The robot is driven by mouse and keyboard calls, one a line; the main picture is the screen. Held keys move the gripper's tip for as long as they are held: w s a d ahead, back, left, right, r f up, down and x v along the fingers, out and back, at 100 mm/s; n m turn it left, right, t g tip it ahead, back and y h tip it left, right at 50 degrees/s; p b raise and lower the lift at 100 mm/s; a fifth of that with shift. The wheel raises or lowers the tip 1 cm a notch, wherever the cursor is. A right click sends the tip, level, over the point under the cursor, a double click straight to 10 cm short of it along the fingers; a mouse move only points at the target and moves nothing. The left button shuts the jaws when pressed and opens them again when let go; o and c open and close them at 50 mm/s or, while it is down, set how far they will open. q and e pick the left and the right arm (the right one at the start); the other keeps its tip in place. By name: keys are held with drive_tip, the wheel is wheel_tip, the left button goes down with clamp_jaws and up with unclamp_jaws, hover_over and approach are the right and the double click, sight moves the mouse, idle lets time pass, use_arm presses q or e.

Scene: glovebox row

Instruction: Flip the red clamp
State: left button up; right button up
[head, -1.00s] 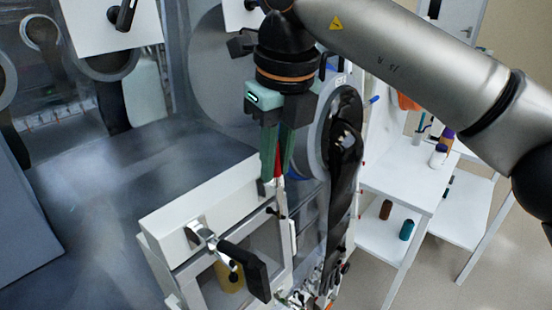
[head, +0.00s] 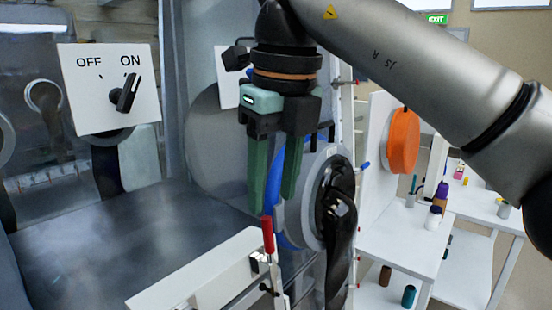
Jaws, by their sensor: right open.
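The red clamp (head: 267,235) stands upright in the head view, its red handle above a metal base at the right end of a white box-like ledge. My right gripper (head: 272,205) hangs from above with its two green fingers apart and pointing down. Its fingertips are just above and around the height of the clamp's top, with the handle's tip showing below and between them. I cannot tell whether they touch it. My left gripper is not in view.
A white panel with an OFF/ON knob (head: 127,93) is at the left. A round port with a blue ring and black glove (head: 336,215) is right of the clamp. White tables with bottles (head: 437,205) stand at the right, near an orange disc (head: 404,141).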

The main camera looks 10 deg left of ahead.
drive_tip(key=shift+s+d+r, duration=0.1)
drive_tip(key=shift+s+r, duration=0.05)
drive_tip(key=shift+r, duration=0.85)
drive_tip(key=shift+s+d+r, duration=0.1)
drive_tip(key=shift+s+r, duration=0.05)
drive_tip(key=shift+r, duration=0.85)
